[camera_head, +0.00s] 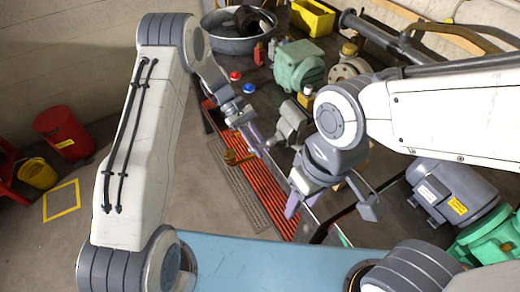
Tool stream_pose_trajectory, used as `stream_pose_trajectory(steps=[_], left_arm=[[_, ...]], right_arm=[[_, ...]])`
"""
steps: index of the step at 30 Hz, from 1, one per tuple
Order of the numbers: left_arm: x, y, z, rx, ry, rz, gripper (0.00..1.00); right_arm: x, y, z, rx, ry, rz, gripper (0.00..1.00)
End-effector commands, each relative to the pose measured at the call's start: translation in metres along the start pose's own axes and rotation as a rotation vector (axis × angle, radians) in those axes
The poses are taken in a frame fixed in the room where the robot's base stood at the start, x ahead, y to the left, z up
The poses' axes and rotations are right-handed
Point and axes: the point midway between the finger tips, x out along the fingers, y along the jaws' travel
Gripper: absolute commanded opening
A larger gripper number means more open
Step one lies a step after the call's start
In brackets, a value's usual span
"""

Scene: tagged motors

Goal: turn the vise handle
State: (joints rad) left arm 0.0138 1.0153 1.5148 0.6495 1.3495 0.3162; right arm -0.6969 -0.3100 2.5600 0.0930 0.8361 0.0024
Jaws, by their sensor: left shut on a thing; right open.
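The grey vise (291,124) stands at the near edge of the workbench, in the middle of the view. My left gripper (252,138) reaches down from the upper left and is shut at the handle, beside the vise. Its fingers hide part of the handle, so the exact grip is hard to see. My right gripper (331,204) is open and empty, near the bench edge to the lower right of the vise, with its fingers wide apart.
Green (299,66) and blue-grey motors (452,190) crowd the bench. A metal basin (238,44) and yellow bin (312,17) stand at the back. Red and blue buttons (249,88) are near my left gripper. Red (64,133) and yellow buckets (38,173) stand on the left floor.

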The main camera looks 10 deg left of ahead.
Motion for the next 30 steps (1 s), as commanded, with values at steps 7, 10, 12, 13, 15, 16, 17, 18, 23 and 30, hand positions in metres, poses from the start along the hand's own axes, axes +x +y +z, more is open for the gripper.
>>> stream_pose_trajectory(steps=[7,10,12,13,15,16,17,18,23,30], left_arm=[[-0.0035,0.0017,-0.0019,-0.018,-0.095,0.0,0.0],[-0.0045,0.0022,-0.0015,-0.022,-0.113,0.0,0.0],[-0.0049,0.0025,-0.0013,-0.024,-0.119,0.001,0.0],[-0.005,0.0026,-0.0013,-0.024,-0.121,0.001,0.0],[-0.0051,0.0028,-0.001,-0.025,-0.123,0.001,0.0],[-0.0051,0.0028,-0.001,-0.025,-0.123,0.001,0.0],[-0.0051,0.0029,-0.0009,-0.025,-0.123,0.001,0.0],[-0.0051,0.003,-0.0009,-0.025,-0.123,0.002,0.0],[-0.0049,0.0033,-0.0009,-0.024,-0.122,0.002,0.0],[-0.0054,0.0023,-0.0011,-0.024,-0.122,0.001,0.48]], right_arm=[[0.0065,0.0005,0.0004,0.0,0.0,0.0,0.48],[0.0073,0.0005,0.0004,-0.001,0.0,0.0,0.48],[0.0075,0.0005,0.0004,-0.001,0.0,0.0,0.48],[0.0076,0.0005,0.0004,-0.001,0.0,0.0,0.48],[0.0076,0.0005,0.0004,-0.001,0.0,0.0,0.48],[0.0076,0.0005,0.0004,-0.001,0.0,0.0,0.48],[0.0075,0.0005,0.0004,-0.001,0.0,0.0,0.48],[0.0075,0.0005,0.0004,-0.001,0.0,0.0,0.48],[0.0075,0.0005,0.0004,-0.001,0.0,0.0,0.48],[0.0075,0.0005,0.0004,-0.001,0.0,0.0,0.48]])
